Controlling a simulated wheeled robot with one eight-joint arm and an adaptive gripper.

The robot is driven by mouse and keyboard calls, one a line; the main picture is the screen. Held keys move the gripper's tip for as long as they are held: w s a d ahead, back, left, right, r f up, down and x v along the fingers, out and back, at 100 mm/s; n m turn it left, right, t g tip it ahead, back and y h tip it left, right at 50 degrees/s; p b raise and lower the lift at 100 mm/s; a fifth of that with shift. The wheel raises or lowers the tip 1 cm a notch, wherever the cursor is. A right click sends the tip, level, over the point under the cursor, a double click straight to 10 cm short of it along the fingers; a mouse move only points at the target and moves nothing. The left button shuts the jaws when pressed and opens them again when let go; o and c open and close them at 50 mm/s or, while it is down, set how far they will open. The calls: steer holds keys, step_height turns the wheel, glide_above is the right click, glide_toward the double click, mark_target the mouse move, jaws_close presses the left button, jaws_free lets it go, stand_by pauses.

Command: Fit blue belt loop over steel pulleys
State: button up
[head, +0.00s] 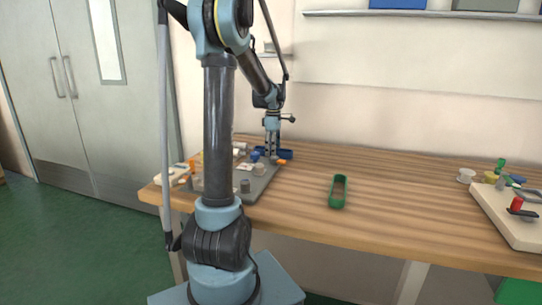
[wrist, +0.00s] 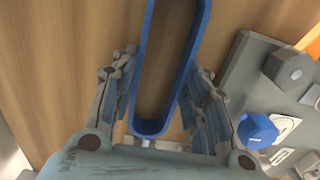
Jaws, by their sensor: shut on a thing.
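The blue belt loop (wrist: 194,45) is a long rounded ring with an open middle. In the wrist view it lies between the two fingers of my gripper (wrist: 165,85), which is shut on it near its rounded end. In the head view my gripper (head: 272,152) points down at the far side of the grey board (head: 266,181), with the blue loop (head: 287,154) at its fingertips. Grey steel-looking pulleys (head: 258,169) stand on the board; another (head: 245,186) is closer. The wrist view shows a grey block-like part (wrist: 290,68) on the board, right of the loop. Whether the loop touches the table is unclear.
A green loop (head: 338,192) lies on the wooden table (head: 400,200). A blue part (wrist: 257,130) stands on the board beside my right finger. A pale board with coloured parts (head: 507,215) is at the right. The table's middle is mostly clear.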

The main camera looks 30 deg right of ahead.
steer(key=shift+r, duration=2.15)
